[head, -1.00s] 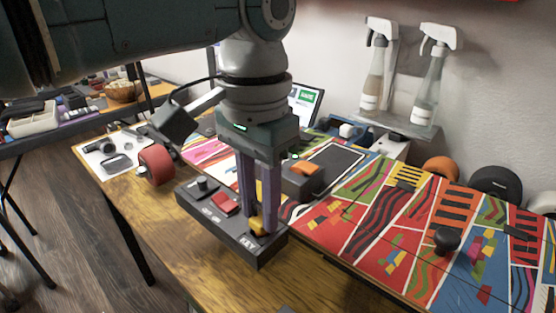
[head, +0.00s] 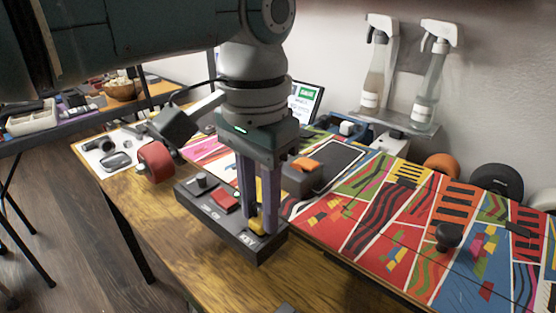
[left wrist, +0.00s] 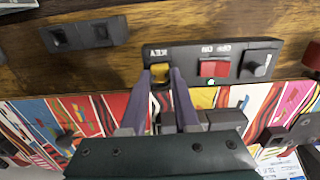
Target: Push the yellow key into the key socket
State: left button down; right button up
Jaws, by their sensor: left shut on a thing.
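The yellow key (head: 257,225) stands at the KEY end of a dark control box (head: 247,245) on the wooden table. My left gripper (head: 260,222) points down over that end, its two purple fingers shut on the key. In the left wrist view the key (left wrist: 160,72) shows between the fingertips, just beside the KEY lettering on the box (left wrist: 187,58). The key socket is hidden under the key and fingers, so I cannot tell how deep the key sits. My right gripper is not in view.
The box also carries a red switch (head: 224,201) and a black knob (head: 201,183). A colourful panel (head: 375,225) fills the right. A dark two-part block (left wrist: 85,34) lies nearby.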

pick_arm(q)
jog(key=shift+c, duration=1.4)
grip_release()
jog(key=shift+r, duration=0.1)
jog(key=shift+r+p, duration=1.45)
jog(key=shift+p, duration=0.4)
notch_tip(320, 180, up, 6)
jog(key=p, duration=0.6)
jog(key=shift+p, duration=0.35)
